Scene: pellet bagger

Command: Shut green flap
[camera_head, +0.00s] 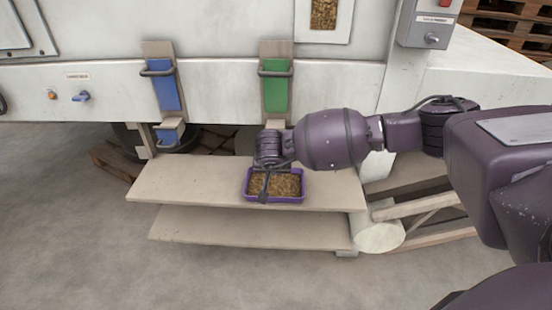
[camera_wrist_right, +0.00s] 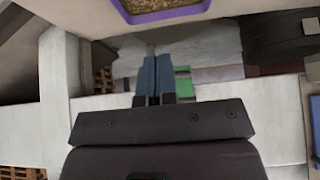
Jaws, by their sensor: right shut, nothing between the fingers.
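The green flap (camera_head: 275,95) is an upright panel on a tan backing board on the white machine front, with a dark bar handle (camera_head: 275,73) across its upper part. Small green parts (camera_wrist_right: 184,87) show beside my fingers in the right wrist view. My right arm reaches in from the right in the head view, its wrist below the green flap and above the pellet tray; the fingertips cannot be made out there. In the right wrist view my right gripper (camera_wrist_right: 155,70) is shut and empty, its blue fingers together. Whether it touches the green part is unclear. My left gripper is out of view.
A purple tray of pellets (camera_head: 248,190) stands on a tan shelf (camera_head: 180,185) under my right wrist. A blue flap (camera_head: 166,92) with a similar handle is to the left. A grey switch box (camera_head: 425,22) is at the upper right. Open floor lies at the front left.

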